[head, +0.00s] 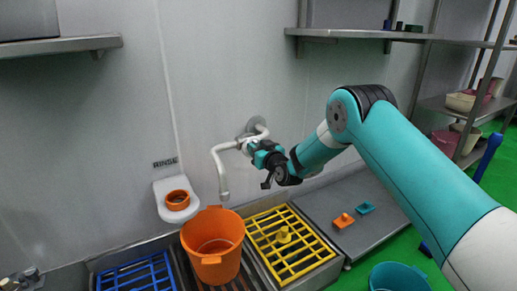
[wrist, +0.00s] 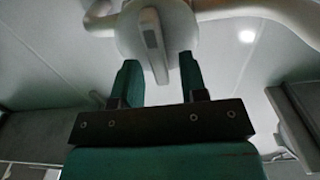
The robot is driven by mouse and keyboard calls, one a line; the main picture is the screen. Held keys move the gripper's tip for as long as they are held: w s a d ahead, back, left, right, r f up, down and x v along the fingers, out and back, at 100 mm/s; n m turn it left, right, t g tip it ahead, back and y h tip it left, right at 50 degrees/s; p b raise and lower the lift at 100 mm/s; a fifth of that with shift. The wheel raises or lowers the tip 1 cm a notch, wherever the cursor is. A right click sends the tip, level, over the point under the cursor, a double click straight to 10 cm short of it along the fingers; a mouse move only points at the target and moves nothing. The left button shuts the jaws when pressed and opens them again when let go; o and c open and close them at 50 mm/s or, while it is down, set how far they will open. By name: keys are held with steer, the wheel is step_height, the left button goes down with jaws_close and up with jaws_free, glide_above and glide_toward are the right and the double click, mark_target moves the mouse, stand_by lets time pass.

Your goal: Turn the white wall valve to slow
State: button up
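The white wall valve (head: 246,147) sits on a white pipe that comes out of the grey wall and bends down into a spout (head: 222,175). In the head view my gripper (head: 258,151) is right at the valve and hides part of it. In the wrist view the valve's round white body (wrist: 128,40) fills the top middle, with a grey lever (wrist: 153,42) on its face. My gripper (wrist: 160,66) is open, with one teal finger on each side of the lever. Gaps show between lever and fingers. I cannot read any slow mark.
An orange bucket (head: 211,262) stands below the spout. A yellow rack (head: 304,263) and a blue rack (head: 134,275) flank it. An orange cup (head: 177,200) sits on a white wall holder under a "RINSE" label. A grey bench (head: 357,192) holds small orange and teal items. A teal bucket (head: 398,279) stands lower right.

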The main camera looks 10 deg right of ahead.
jaws_close()
steer(key=shift+f+n+b, duration=0.1)
steer(key=shift+n+b, duration=0.2)
steer(key=shift+s+a+n+b, duration=0.1)
steer(key=shift+a+n+b, duration=0.1)
steer(key=shift+n+b, duration=0.95)
steer(key=shift+s+a+n+b, duration=0.1)
steer(key=shift+a+n+b, duration=0.1)
steer(key=shift+n+b, duration=0.9)
steer(key=shift+n+p, duration=0.3)
steer(key=shift+n, duration=0.15)
jaws_free()
